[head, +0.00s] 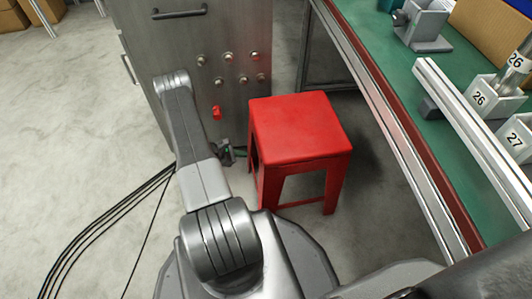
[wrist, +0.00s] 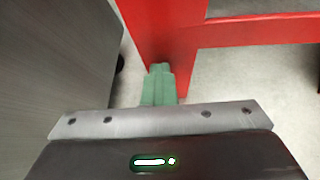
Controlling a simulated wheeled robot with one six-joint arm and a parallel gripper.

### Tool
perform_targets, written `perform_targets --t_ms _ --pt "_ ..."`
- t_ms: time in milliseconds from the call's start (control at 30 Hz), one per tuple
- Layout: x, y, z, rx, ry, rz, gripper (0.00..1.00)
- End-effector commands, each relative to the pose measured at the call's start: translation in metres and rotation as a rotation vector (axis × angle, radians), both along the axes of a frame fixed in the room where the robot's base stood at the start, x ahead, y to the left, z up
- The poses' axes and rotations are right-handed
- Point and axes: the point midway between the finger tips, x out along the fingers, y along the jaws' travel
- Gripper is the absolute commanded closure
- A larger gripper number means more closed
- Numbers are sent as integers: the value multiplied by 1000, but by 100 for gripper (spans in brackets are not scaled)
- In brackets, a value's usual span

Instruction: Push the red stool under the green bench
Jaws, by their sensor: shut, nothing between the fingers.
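The red stool (head: 298,130) stands upright on the floor between a grey metal cabinet and the green bench (head: 385,50). The bench's front edge runs down the right side of the head view, just right of the stool. My gripper (head: 240,152) is low at the stool's left side, largely hidden behind my arm. In the wrist view my gripper's green fingers (wrist: 159,80) are together and empty. Their tips are in front of a leg of the red stool (wrist: 165,35). I cannot tell whether they touch it.
The metal cabinet (head: 195,50), with knobs and a red switch, stands close behind my gripper and also fills the left of the wrist view (wrist: 55,60). Black cables (head: 105,225) lie on the floor at left. Shadowed floor shows under the bench (head: 370,165).

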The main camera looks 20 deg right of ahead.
Motion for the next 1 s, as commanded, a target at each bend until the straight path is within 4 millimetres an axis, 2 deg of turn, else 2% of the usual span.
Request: perform_targets --t_ms 1000 --pt "-23 -72 -3 1 6 -9 100"
